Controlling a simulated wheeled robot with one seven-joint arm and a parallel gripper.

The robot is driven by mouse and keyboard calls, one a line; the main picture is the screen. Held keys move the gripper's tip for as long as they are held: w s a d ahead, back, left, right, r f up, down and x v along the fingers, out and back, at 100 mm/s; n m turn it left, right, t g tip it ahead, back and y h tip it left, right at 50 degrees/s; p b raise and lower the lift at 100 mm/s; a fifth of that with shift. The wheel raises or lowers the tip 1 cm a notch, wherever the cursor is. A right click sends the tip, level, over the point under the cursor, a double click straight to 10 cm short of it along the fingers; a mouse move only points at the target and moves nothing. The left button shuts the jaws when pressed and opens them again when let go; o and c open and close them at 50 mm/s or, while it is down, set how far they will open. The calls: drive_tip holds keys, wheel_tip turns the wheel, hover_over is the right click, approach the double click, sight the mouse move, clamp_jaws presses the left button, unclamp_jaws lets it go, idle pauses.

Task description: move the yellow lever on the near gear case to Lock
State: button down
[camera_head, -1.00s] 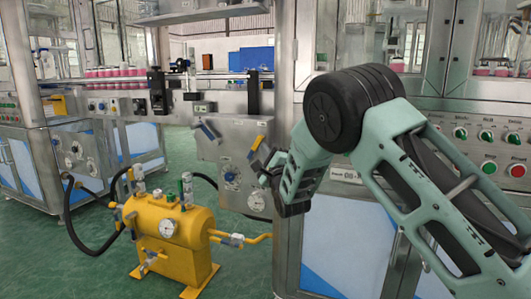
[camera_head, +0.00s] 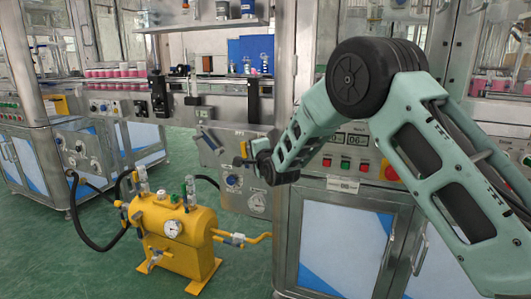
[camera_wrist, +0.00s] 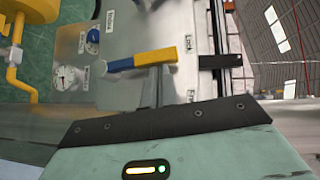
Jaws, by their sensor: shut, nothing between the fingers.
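The near gear case (camera_head: 228,203) is a grey metal panel with dials and a blue lever at its upper left. Its yellow lever is mostly hidden behind my gripper (camera_head: 241,160) in the head view. In the wrist view the yellow lever (camera_wrist: 152,57) has a yellow grip and a blue shaft, and lies nearly level across the panel. A label that seems to read Lock is to the right of its grip end. My gripper (camera_wrist: 158,84) is shut, with its fingers at the yellow grip. I cannot tell whether they touch it.
A yellow tank (camera_head: 178,232) with gauges and pipes stands on the floor in front, left of my arm. A steel cabinet with buttons (camera_head: 346,164) is at the right, behind my arm. The green floor (camera_head: 60,255) at the left is mostly clear.

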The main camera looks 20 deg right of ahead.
sight(242, 148)
drive_tip(key=shift+w+a+r+n+g+h+p, duration=0.2)
drive_tip(key=shift+w+a+n+g+p, duration=0.15)
drive_tip(key=shift+a+n+g+p, duration=0.2)
drive_tip(key=shift+w+a+r+n+g+h+p, duration=0.2)
drive_tip(key=shift+w+a+n+g+p, duration=0.2)
drive_tip(key=shift+p, duration=0.25)
drive_tip(key=shift+w+a+f, duration=0.25)
drive_tip(key=shift+a, duration=0.1)
drive_tip(key=shift+a, duration=0.1)
